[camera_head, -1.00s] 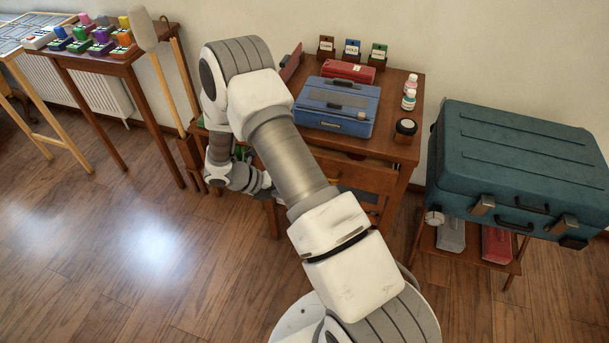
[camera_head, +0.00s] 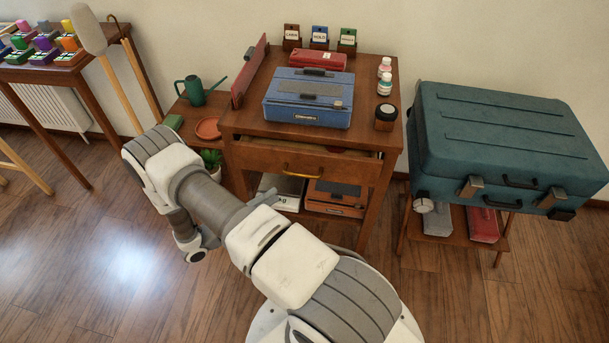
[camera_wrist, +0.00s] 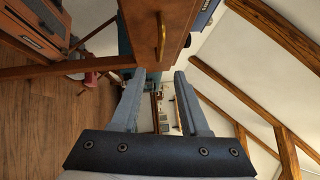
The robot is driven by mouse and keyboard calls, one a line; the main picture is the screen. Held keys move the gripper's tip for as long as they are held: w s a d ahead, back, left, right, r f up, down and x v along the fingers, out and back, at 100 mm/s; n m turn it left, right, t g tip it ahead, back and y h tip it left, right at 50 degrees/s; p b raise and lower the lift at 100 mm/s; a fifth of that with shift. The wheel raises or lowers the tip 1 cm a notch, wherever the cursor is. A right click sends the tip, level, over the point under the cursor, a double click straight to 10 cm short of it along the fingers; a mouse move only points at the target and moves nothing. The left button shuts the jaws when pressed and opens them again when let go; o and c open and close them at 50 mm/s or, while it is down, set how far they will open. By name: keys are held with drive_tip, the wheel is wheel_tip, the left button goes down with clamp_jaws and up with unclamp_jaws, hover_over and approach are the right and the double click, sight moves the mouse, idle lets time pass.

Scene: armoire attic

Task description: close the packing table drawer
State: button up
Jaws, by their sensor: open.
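The packing table (camera_head: 386,73) is a wooden table with a drawer under its top. The drawer (camera_head: 260,160) has a brown wooden front with a brass handle (camera_head: 303,171). It stands partly pulled out, with a strip of its inside showing behind the front. In the wrist view the drawer front (camera_wrist: 143,22) and its brass handle (camera_wrist: 160,38) are at the top centre, beyond my fingertips. My gripper (camera_wrist: 159,76) is open, with nothing between its fingers.
A blue case (camera_head: 308,98), a red box (camera_head: 318,58) and bottles stand on the tabletop. An orange-brown box (camera_head: 335,198) lies on the shelf below. A low stand at left holds a green watering can (camera_head: 203,90). A teal suitcase (camera_head: 500,140) is at right.

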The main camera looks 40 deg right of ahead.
sight(306, 175)
drive_tip(key=d, duration=0.4)
drive_tip(key=d+r, duration=0.1)
drive_tip(key=d, duration=0.3)
drive_tip(key=s+d, duration=0.1)
drive_tip(key=d, duration=0.3)
drive_tip(key=shift+r+b, duration=0.25)
drive_tip(key=shift+b, duration=0.15)
clamp_jaws()
idle(0.7)
